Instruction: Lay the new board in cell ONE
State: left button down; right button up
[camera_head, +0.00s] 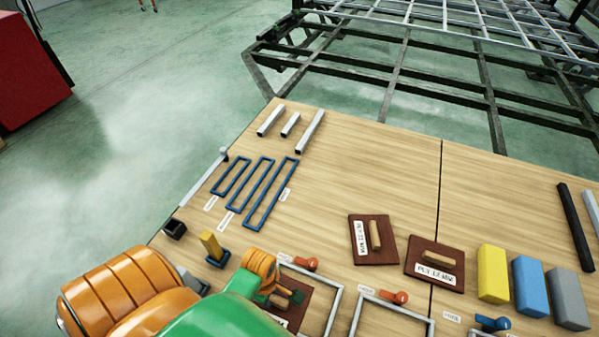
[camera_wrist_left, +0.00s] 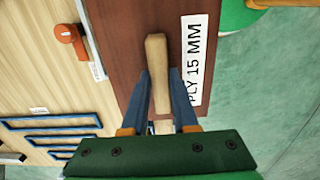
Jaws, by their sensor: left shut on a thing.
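My left gripper (camera_head: 277,296) is shut on the wooden handle of a dark brown board (camera_head: 295,314). In the left wrist view, the two blue fingers (camera_wrist_left: 160,82) close on the handle (camera_wrist_left: 157,48) from both sides, and the board (camera_wrist_left: 130,22) reads PLY 15 MM. The board is over or in the leftmost white frame (camera_head: 334,307); I cannot tell whether it touches the table. A second white frame (camera_head: 428,323) is to its right. The cell labels are too small to read. My right gripper is not in view.
Two other brown boards with handles (camera_head: 365,255) (camera_head: 417,258) lie on the table. Orange knobs (camera_head: 306,263) (camera_head: 394,297) stand at the frames. Blue frames (camera_head: 270,205), grey bars (camera_head: 310,131) and yellow, blue and grey blocks (camera_head: 529,285) are around. The table's middle is clear.

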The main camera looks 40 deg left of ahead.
pick_arm(q)
jog(key=w+d+f+b, duration=0.1)
jog(key=w+f, duration=0.1)
jog(key=w+d+f+b, duration=0.1)
jog(key=w+f, duration=0.1)
jog(key=w+d+f+b, duration=0.2)
jog(key=shift+f, duration=0.4)
jog(key=f, duration=0.1)
jog(key=f+b, duration=0.2)
jog(key=shift+w+d, duration=0.2)
jog(key=shift+w, duration=0.05)
jog(key=shift+f, duration=0.35)
jog(key=shift+r, duration=0.15)
jog(key=c, duration=0.7)
grip_release()
